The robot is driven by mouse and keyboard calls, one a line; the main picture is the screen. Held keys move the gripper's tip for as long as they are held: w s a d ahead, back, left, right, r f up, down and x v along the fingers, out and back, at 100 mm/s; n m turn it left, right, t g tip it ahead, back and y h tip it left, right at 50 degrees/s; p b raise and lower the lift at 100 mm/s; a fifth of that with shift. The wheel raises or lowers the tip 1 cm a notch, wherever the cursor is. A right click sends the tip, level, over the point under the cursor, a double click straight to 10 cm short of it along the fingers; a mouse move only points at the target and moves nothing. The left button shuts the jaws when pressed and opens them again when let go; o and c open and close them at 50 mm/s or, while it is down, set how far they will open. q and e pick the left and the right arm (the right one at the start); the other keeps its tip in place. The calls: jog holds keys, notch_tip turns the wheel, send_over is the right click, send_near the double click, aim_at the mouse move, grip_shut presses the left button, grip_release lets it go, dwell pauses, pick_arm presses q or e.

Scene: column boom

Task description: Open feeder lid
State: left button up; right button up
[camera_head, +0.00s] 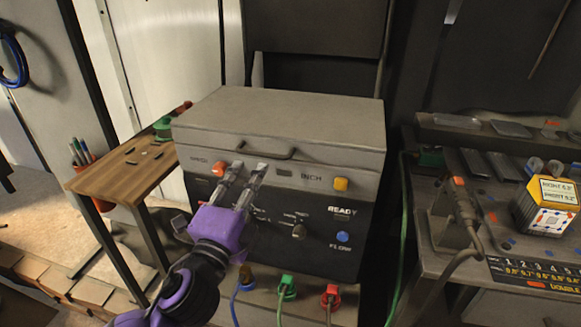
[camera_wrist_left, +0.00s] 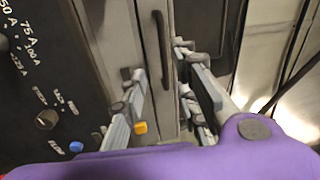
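The feeder (camera_head: 300,215) is a boxy machine with a dark front panel. Its grey lid (camera_head: 285,110) looks shut. A dark bar handle (camera_head: 285,156) sits along the lid's front edge. The handle also shows in the left wrist view (camera_wrist_left: 163,48), running between the two fingers in the picture. My purple left gripper (camera_head: 248,166) is in front of the feeder, its fingertips just below the handle's left part. In the left wrist view the fingers (camera_wrist_left: 157,62) are apart with a clear gap. I cannot tell whether either touches the handle. My right gripper is not in view.
A wooden side table (camera_head: 125,170) stands left of the feeder. A grey bench (camera_head: 440,262) with a yellow box (camera_head: 546,207) and a corded tool (camera_head: 460,205) is at the right. Coloured cables (camera_head: 286,290) plug in below the feeder panel.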

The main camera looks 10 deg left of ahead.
aim_at(261, 154)
pick_arm(q)
jog(key=shift+m, duration=0.4)
jog(key=w, duration=0.2)
jog(key=w+r, duration=0.1)
jog(key=w, duration=0.2)
jog(key=w+r, duration=0.1)
jog(key=w, duration=0.1)
jog(key=shift+w+p, duration=0.35)
grip_shut()
